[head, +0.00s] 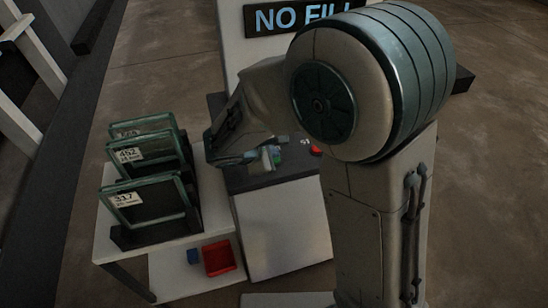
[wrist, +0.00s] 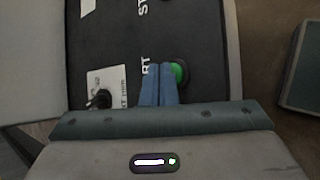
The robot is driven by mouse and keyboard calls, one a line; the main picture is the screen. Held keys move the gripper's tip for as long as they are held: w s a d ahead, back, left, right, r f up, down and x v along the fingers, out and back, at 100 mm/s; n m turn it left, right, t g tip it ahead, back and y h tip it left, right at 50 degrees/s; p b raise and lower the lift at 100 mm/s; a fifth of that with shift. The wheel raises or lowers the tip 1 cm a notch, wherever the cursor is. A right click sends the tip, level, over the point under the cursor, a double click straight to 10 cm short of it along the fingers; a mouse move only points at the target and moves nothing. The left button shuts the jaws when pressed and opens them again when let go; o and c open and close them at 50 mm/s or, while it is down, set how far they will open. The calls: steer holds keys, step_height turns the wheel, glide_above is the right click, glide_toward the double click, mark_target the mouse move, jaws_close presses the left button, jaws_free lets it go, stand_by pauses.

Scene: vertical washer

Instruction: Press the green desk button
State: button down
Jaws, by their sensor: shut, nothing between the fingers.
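The green button (wrist: 180,74) sits on the dark desk panel (wrist: 120,45) in the wrist view, on a dark round base. My gripper (wrist: 160,68) is shut, its two blue fingers together and empty. In the picture the fingertips lie just left of the green button and overlap its left edge; I cannot tell whether they touch it. In the head view my gripper (head: 274,158) is over the dark desk top (head: 265,180), partly behind my arm. The green button is hard to make out there.
The panel also bears a black switch (wrist: 101,99) on a white label. In the head view a red button (head: 315,149) shows beside my arm. A white table (head: 215,222) at left holds several framed plates (head: 150,200). A red bin (head: 219,257) and a blue bin (head: 193,256) sit below.

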steer(key=shift+f, duration=0.25)
steer(key=shift+r, duration=0.15)
stand_by(0.3)
steer(key=shift+r+p, duration=0.4)
steer(key=shift+r, duration=0.45)
steer(key=shift+r+p, duration=1.8)
steer(key=shift+r, duration=0.75)
steer(key=shift+f, duration=0.1)
